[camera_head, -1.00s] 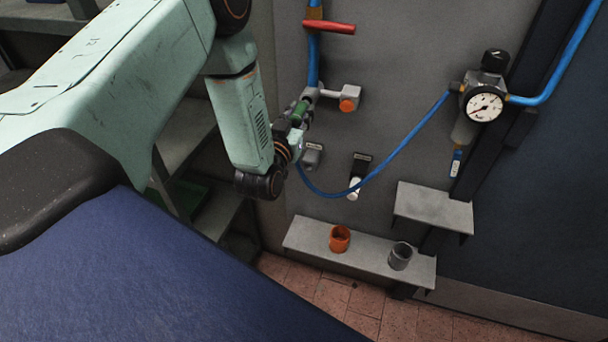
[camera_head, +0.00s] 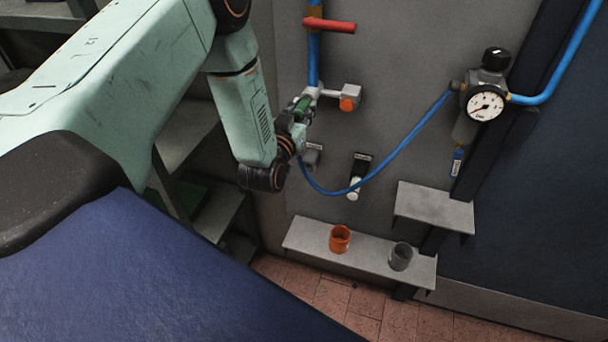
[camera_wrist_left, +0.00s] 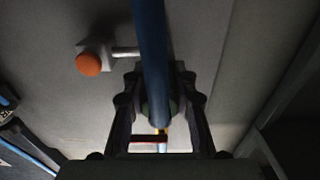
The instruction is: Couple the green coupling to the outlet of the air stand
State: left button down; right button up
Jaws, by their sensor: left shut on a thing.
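The green coupling (camera_head: 302,106) is at the end of the blue hose (camera_head: 398,160), just below the grey outlet fitting (camera_head: 315,93) at the foot of the vertical blue pipe (camera_head: 313,60). My left gripper (camera_head: 300,117) is shut on the coupling. In the left wrist view the fingers of my left gripper (camera_wrist_left: 159,98) stand on both sides of the coupling (camera_wrist_left: 148,110), which is dark and mostly hidden behind the blue hose (camera_wrist_left: 152,50). The coupling and outlet look close together or touching; I cannot tell whether they are joined. My right gripper is not in view.
An orange button (camera_head: 347,104) sticks out beside the outlet. A red handle (camera_head: 329,25) crosses the pipe above. A gauge regulator (camera_head: 485,104) is at the right. Below, a shelf (camera_head: 300,238) holds an orange cup (camera_head: 340,238) and a grey cup (camera_head: 400,256).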

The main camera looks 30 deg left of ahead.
pick_arm(q)
jog(key=shift+w+r, duration=0.15)
jog(key=shift+w, duration=0.05)
jog(key=c, duration=1.4)
grip_release()
jog(key=o, duration=0.4)
jog(key=shift+w, duration=0.15)
jog(key=shift+s, duration=0.3)
jog(key=v, duration=1.1)
jog(key=shift+s, duration=0.25)
